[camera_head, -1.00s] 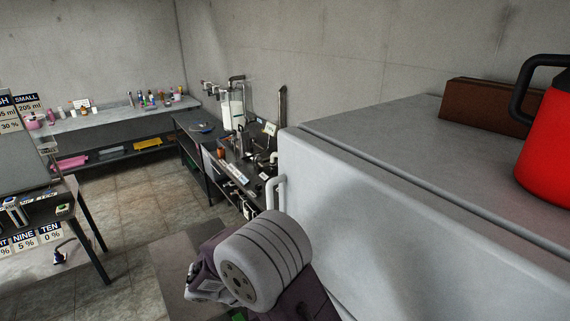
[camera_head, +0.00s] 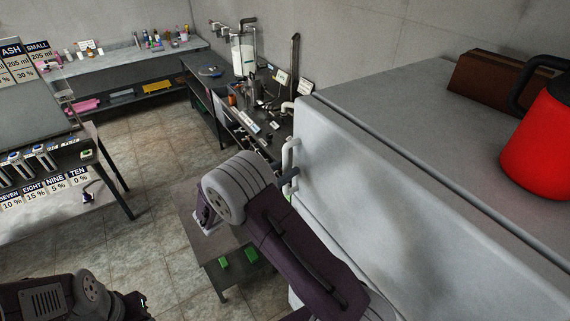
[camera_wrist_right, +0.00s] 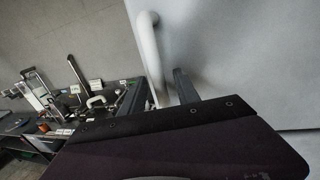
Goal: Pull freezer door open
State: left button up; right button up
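The light grey freezer (camera_head: 390,105) stands at the right in the head view. Its door (camera_head: 365,190) looks shut, lying along the body with a thin dark seam. The white handle (camera_head: 287,153) is an upright bar at the door's far edge. My right gripper (camera_head: 289,182) is at the handle, mostly hidden behind my own arm. In the right wrist view, two dark fingers (camera_wrist_right: 157,92) stand apart, one on each side of the handle (camera_wrist_right: 149,45), with gaps visible. Only part of my left arm shows at the lower left; its fingers do not show.
A red jug (camera_head: 540,140) and a brown box (camera_head: 495,83) stand on the freezer top. A small low table (camera_head: 225,255) with green items is below my right arm. A bench (camera_head: 130,58) lines the back wall. Tiled floor (camera_head: 150,165) is open at the left.

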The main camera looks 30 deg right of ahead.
jog(key=shift+d+f, duration=0.1)
jog(key=shift+d, duration=0.2)
jog(key=shift+a, duration=0.15)
grip_shut()
dwell(1.1)
